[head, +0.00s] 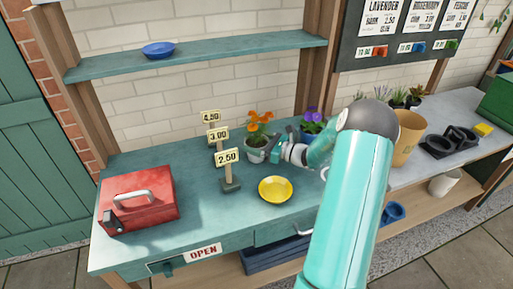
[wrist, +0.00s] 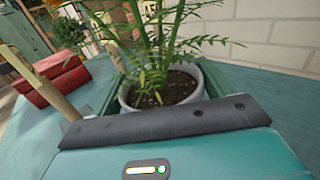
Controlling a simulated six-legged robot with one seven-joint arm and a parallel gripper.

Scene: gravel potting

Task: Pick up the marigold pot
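The marigold pot (head: 256,156) is a whitish pot with orange flowers (head: 259,124), upright on the green bench at the back. My gripper (head: 269,147) is at the pot's right side in the head view. In the wrist view the white pot (wrist: 124,97), with dark soil and green stems, sits between my green fingers (wrist: 162,88). The fingers lie close along both sides of its rim. I cannot tell whether they press on it. The pot's lower part is hidden in the wrist view.
Price signs (head: 228,158) stand just left of the pot. A yellow dish (head: 275,189) lies in front of it. A purple-flowered pot (head: 311,124) stands to its right, partly behind my arm. A red box (head: 138,199) is at the left. A shelf (head: 200,56) hangs above.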

